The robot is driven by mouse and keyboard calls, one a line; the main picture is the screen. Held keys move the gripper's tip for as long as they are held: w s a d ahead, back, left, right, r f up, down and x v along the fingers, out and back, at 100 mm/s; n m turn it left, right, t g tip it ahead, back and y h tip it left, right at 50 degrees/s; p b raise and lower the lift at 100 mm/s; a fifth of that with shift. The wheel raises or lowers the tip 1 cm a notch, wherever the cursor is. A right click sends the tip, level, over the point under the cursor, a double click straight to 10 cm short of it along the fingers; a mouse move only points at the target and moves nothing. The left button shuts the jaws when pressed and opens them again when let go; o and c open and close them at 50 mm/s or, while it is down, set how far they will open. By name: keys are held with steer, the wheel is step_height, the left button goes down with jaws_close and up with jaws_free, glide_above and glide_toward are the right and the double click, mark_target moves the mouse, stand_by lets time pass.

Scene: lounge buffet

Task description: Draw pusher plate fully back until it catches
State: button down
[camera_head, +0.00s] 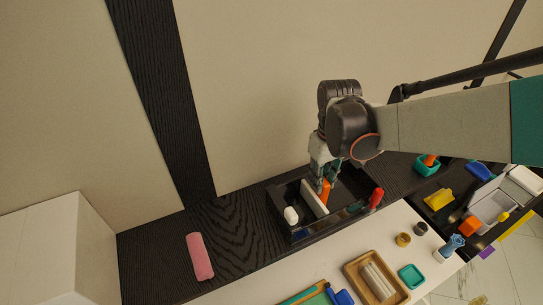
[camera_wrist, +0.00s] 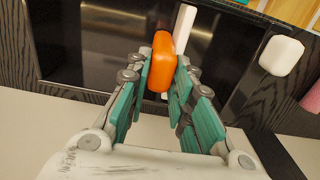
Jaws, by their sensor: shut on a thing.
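The pusher plate (camera_head: 314,198) is a white upright panel standing across a shallow black glossy box (camera_head: 345,218). An orange handle (camera_head: 325,190) is at its right side. My gripper (camera_head: 325,175) reaches down from above and is shut on this handle. In the wrist view the orange handle (camera_wrist: 162,62) sits between the teal finger pads of my gripper (camera_wrist: 165,85), with the white plate (camera_wrist: 184,30) just behind it. The fingers hide part of the handle. Whether a catch is engaged cannot be seen.
A white rounded block (camera_head: 291,215) is at the box's left end, and a red handle (camera_head: 376,198) at its right. A pink roll (camera_head: 200,256) lies on the dark counter further left. A wooden tray (camera_head: 352,270) and small jars (camera_head: 403,239) stand on the white surface in front.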

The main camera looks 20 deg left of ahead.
steer(key=shift+a+r, duration=0.1)
steer(key=shift+a, duration=0.1)
steer(key=shift+w+d, duration=0.25)
steer(key=shift+w, duration=0.05)
steer(key=shift+w+d, duration=0.1)
steer(key=shift+w, duration=0.05)
steer(key=shift+w+d, duration=0.3)
steer(key=shift+w, duration=0.05)
stand_by(0.4)
steer(key=c, duration=1.5)
jaws_free()
steer(key=o, duration=0.3)
steer(key=shift+w+d, duration=0.2)
steer(key=shift+w, duration=0.05)
step_height(320, 180, up, 7)
steer(key=p, duration=0.3)
steer(key=shift+s+a, duration=0.15)
steer(key=shift+s, duration=0.25)
